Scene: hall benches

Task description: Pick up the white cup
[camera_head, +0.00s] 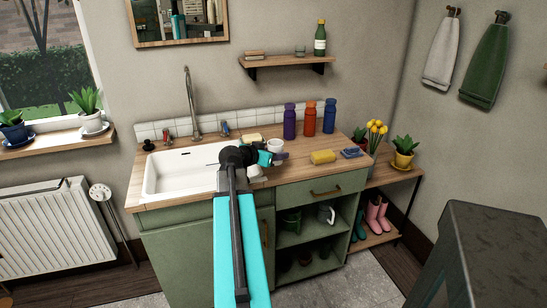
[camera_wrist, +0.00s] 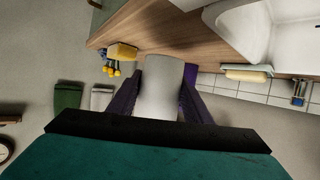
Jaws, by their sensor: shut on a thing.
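The white cup (camera_head: 277,145) is at the back of the wooden counter, to the right of the sink. In the wrist view the cup (camera_wrist: 160,88) fills the gap between my two dark purple fingers. My gripper (camera_head: 270,156) is shut on the cup, one finger on each side. In the head view my arm and gripper hide the cup's lower part. I cannot tell whether its base touches the counter.
A purple bottle (camera_head: 290,122), an orange bottle (camera_head: 310,119) and a blue bottle (camera_head: 329,116) stand close behind and right. A yellow sponge (camera_head: 323,157) and a blue brush (camera_head: 351,152) lie to the right. The white sink (camera_head: 180,172) is on the left, a soap bar (camera_head: 251,137) behind.

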